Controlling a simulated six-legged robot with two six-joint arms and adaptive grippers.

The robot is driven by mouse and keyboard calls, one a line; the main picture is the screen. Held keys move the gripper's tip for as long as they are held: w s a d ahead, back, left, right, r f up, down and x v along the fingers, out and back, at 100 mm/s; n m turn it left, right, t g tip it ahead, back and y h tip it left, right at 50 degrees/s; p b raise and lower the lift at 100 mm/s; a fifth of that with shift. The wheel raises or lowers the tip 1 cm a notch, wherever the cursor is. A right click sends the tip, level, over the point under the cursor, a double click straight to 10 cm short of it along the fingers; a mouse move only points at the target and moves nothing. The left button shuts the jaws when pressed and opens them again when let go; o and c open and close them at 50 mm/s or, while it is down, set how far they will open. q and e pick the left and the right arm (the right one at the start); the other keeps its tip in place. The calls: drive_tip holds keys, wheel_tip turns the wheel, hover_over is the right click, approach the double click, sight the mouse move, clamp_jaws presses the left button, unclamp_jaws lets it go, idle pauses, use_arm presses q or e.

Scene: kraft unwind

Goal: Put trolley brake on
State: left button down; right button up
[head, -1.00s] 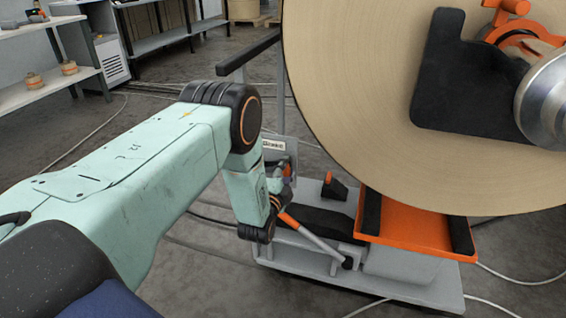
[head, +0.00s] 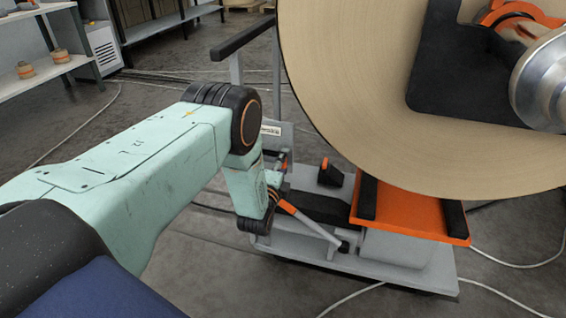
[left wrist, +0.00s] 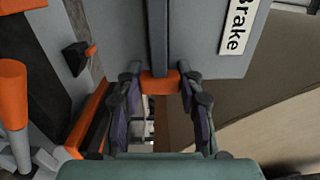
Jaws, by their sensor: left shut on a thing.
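The trolley (head: 400,262) is a grey wheeled base with an orange cradle under a large kraft roll. A grey upright plate on it carries a white label (head: 270,130), which reads "Brake" in the left wrist view (left wrist: 235,28). Beside the label, a grey brake lever (left wrist: 159,38) ends in an orange tip (left wrist: 160,83). My left gripper (left wrist: 161,95) has a finger on each side of this tip and is shut on it. In the head view my left gripper (head: 279,170) is at the plate, with the lever mostly hidden. My right gripper is not in view.
A grey and orange pump handle (head: 308,222) slants close below my left gripper. The kraft roll (head: 370,120) stands just right of it. A black push bar (head: 243,37) rises behind. Cables cross the floor. Shelves (head: 45,65) stand at the back left.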

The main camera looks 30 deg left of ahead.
use_arm(q)
drive_tip(key=c, duration=0.8)
unclamp_jaws()
drive_tip(key=shift+f, duration=0.1)
drive_tip(key=shift+c, duration=0.2)
drive_tip(key=shift+s, duration=0.1)
drive_tip(key=v, duration=1.2)
